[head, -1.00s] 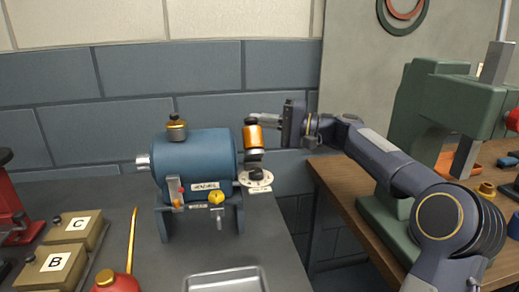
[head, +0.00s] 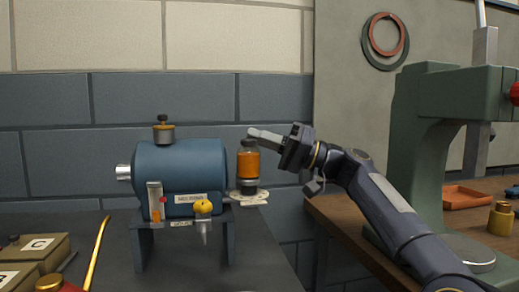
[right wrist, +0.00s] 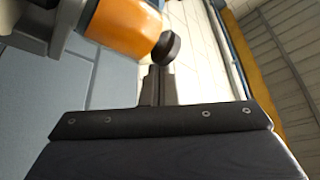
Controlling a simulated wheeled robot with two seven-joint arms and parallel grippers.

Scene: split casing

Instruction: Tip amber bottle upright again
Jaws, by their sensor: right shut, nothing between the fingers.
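The amber bottle (head: 248,164) has an orange body with a dark cap and a dark lower end. It stands upright in the head view above a pale round disc (head: 249,197), beside the right end of the blue casing. My right gripper (head: 262,135) is shut and empty, its fingertips at about the height of the bottle's cap. Whether they touch the cap I cannot tell. In the right wrist view, the bottle (right wrist: 124,26) shows in part at the top, its dark cap close to the closed fingers (right wrist: 157,85). My left gripper is not in view.
The blue casing (head: 180,168) stands on the dark bench, left of the bottle. Lettered boxes (head: 33,252) and a red oiler with a yellow spout (head: 97,252) are at lower left. A green press (head: 425,150) stands on the wooden bench at right, behind my arm.

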